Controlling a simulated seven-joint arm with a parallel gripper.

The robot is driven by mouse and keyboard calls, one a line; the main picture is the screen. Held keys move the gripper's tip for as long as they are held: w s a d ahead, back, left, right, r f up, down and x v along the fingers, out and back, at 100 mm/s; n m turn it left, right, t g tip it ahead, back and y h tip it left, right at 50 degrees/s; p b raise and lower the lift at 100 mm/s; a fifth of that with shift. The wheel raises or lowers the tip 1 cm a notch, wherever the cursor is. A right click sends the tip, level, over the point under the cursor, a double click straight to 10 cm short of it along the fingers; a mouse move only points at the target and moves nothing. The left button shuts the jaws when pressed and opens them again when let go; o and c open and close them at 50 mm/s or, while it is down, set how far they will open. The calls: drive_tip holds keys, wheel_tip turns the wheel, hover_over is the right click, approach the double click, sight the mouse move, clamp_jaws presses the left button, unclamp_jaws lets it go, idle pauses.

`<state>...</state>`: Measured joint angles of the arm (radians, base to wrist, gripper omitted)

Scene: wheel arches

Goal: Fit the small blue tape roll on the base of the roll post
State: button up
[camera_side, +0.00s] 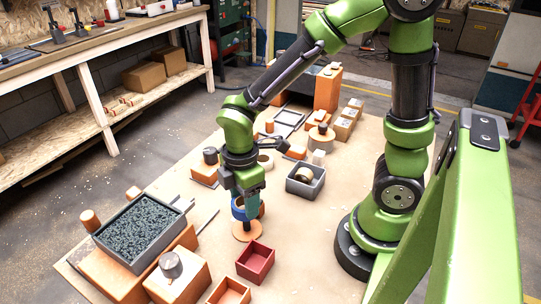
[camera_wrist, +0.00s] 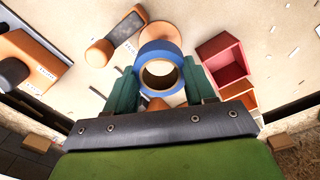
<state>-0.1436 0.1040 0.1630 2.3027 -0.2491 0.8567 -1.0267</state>
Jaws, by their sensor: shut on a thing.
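The small blue tape roll (camera_side: 237,209) is between the fingers of my gripper (camera_side: 247,203), which is shut on it. In the wrist view, the blue roll (camera_wrist: 160,47) shows as a ring with an open hole, with a teal finger on each side. A round orange base (camera_side: 247,233) lies on the table just under the gripper in the side view. I take it as the base of the roll post. The post itself is hidden by the gripper and roll. I cannot tell whether the roll is around the post or how far above the base it is.
A red open box (camera_side: 255,262) stands close in front of the base, with an orange box (camera_side: 229,293) nearer the camera. A grey tray of dark granules (camera_side: 141,230) is at left. A grey bin (camera_side: 305,184) holding a pale roll is at right.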

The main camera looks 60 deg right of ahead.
drive_tip(key=shift+f, duration=2.9)
drive_tip(key=shift+f, duration=0.15)
drive_tip(key=o, duration=1.1)
wheel_tip(320, 180, up, 17)
drive_tip(key=s+d+r+m+t+y, duration=0.1)
drive_tip(key=s+d+r+m+t, duration=0.1)
drive_tip(key=m, duration=0.6)
drive_tip(key=s+d+r+m+t+y, duration=0.1)
drive_tip(key=s+d+r+m+t, duration=0.1)
drive_tip(key=m+t, duration=0.3)
drive_tip(key=d+r+m, duration=0.1)
drive_tip(key=m, duration=0.3)
drive_tip(key=shift+d+r, duration=0.15)
drive_tip(key=shift+r, duration=0.15)
